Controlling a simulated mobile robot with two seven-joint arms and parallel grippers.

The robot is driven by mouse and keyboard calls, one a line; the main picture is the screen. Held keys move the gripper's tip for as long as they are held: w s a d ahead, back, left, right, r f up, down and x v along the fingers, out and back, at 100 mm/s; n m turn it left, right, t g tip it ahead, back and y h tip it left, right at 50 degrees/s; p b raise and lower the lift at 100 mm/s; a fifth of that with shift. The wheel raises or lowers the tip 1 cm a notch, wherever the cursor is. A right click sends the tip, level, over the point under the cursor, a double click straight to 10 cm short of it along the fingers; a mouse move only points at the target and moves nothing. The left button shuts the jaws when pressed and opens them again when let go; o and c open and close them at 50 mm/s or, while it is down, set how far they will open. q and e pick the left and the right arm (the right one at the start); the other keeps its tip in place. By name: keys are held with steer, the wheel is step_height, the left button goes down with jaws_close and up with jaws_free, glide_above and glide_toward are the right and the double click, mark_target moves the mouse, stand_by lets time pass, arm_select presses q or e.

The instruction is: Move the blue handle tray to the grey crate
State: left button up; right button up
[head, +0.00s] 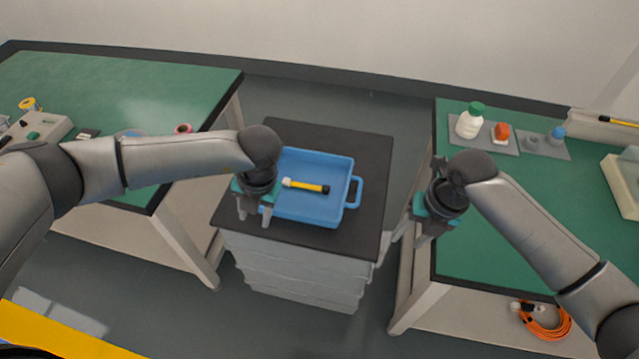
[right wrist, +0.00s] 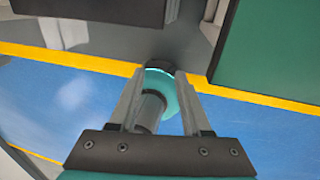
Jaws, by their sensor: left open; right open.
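The blue handle tray (head: 308,210) sits on the dark top of the grey crate stack (head: 300,268) between the two benches. A yellow and black tool with a white end (head: 306,186) lies in it. The tray's right handle (head: 355,191) is free; its left side is partly hidden by my left arm. My left gripper (head: 254,217) is open at the tray's left edge; I cannot tell whether it touches. My right gripper (head: 424,237) is open and empty, right of the crate near the right bench. Its open fingers (right wrist: 160,112) also show in the right wrist view.
A green-topped bench (head: 150,85) stands left, with a device and small items. The right green bench (head: 500,235) holds a white bottle (head: 468,122), an orange item (head: 501,131) and a blue-topped item (head: 557,134). An orange cable coil (head: 548,325) lies below it.

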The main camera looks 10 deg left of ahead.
step_height(320, 180, up, 12)
steer(key=d, duration=0.1)
steer(key=shift+w+d, duration=0.15)
steer(key=shift+d, duration=0.15)
steer(key=shift+f, duration=0.15)
stand_by(0.3)
